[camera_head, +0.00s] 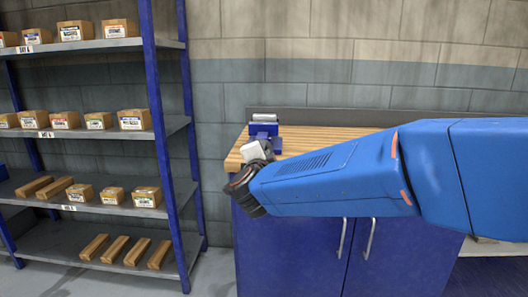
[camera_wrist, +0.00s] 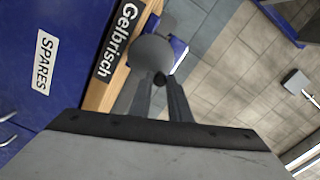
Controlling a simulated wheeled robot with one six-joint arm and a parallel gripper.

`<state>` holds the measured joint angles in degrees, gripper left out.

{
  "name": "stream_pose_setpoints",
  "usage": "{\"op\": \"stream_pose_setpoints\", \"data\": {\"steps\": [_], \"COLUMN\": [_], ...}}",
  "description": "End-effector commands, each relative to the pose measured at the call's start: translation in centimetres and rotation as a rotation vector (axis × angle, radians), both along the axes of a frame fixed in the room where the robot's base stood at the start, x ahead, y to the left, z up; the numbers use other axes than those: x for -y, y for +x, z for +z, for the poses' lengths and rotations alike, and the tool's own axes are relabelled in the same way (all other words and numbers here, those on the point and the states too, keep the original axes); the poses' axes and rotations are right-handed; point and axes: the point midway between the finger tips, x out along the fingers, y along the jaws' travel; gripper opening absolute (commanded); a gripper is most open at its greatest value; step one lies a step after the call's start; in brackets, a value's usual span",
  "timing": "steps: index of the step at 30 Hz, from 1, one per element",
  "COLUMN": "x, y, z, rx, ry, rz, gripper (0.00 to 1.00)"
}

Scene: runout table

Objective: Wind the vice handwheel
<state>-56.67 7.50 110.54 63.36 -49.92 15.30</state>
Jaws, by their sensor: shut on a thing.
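The blue vice (camera_head: 263,128) with grey jaws stands on the left end of the wooden bench top. In the wrist view part of its blue body (camera_wrist: 179,50) shows behind the grey round handwheel (camera_wrist: 151,52). A small dark handle (camera_wrist: 160,78) sits at the handwheel's near edge. My gripper (camera_wrist: 160,87) has its two fingers closed on this handle. In the head view my gripper (camera_head: 264,148) is at the near side of the vice, partly hidden by my wrist and arm. The handwheel cannot be made out clearly there.
The wooden bench top (camera_head: 310,138) sits over blue cabinets (camera_head: 290,250) with vertical handles. My arm hides much of the bench's right side. A blue-framed shelf rack (camera_head: 172,130) with several boxes stands to the left. A grey block wall (camera_head: 350,80) is behind.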

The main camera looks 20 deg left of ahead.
Motion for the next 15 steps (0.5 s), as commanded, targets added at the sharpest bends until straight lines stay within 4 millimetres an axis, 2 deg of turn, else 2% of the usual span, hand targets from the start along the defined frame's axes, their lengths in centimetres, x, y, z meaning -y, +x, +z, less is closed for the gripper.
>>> {"op": "stream_pose_setpoints", "data": {"steps": [5,6,7,8,15], "x": [-0.47,-0.48,-0.45,-0.45,-0.44], "y": [-0.12,-0.12,-0.12,-0.11,-0.12], "z": [0.13,0.14,0.14,0.13,0.15], "rx": [0.036,0.037,0.037,0.037,0.037], "ry": [-0.15,-0.16,-0.157,-0.156,-0.155], "rz": [0.001,0.001,0.0,0.0,0.0], "gripper": [0.0,0.22,0.29,0.31,0.31]}}
